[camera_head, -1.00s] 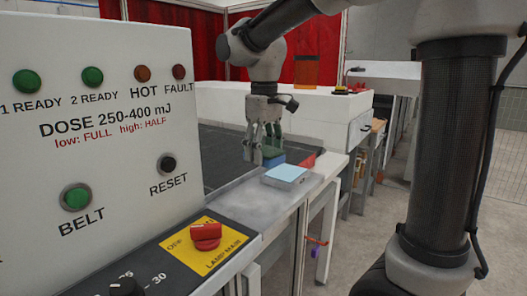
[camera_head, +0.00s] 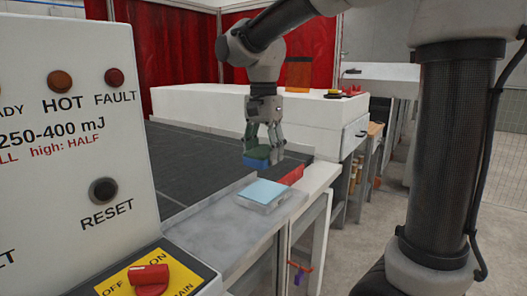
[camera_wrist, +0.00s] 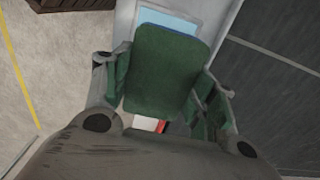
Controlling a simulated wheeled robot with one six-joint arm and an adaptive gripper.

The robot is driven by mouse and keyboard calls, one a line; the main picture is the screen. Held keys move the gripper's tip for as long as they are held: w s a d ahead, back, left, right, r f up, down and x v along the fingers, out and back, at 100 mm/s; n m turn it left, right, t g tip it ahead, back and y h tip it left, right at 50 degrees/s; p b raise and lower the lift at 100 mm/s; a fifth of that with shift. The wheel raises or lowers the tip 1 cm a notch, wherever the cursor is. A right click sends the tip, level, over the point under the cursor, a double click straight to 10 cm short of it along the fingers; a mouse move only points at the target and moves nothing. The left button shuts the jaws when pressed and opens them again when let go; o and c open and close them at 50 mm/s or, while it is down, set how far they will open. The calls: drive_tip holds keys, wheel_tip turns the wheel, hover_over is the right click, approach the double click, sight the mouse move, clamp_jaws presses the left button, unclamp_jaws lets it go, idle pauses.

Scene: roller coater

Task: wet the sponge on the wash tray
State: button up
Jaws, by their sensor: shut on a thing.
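My gripper (camera_head: 264,143) is shut on the sponge (camera_head: 256,160), which has a green upper layer and a blue lower layer. In the wrist view the green face of the sponge (camera_wrist: 165,70) fills the space between my fingers, with a thin blue edge beyond it. A low grey tray with a pale blue top, seemingly the wash tray (camera_head: 266,192), sits on the metal ledge. In the head view the sponge is above and slightly left of this tray, apart from it. The tray's pale blue top (camera_wrist: 152,18) shows partly behind the sponge in the wrist view.
A red object (camera_head: 290,175) lies on the ledge just beyond the tray. A dark conveyor belt (camera_head: 195,165) runs to the left. Floor at right is clear.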

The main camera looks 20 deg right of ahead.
sight(263, 190)
drive_tip(key=shift+f, duration=3.5)
drive_tip(key=shift+f, duration=0.55)
drive_tip(key=shift+r, duration=3.55)
drive_tip(key=shift+s, duration=0.1)
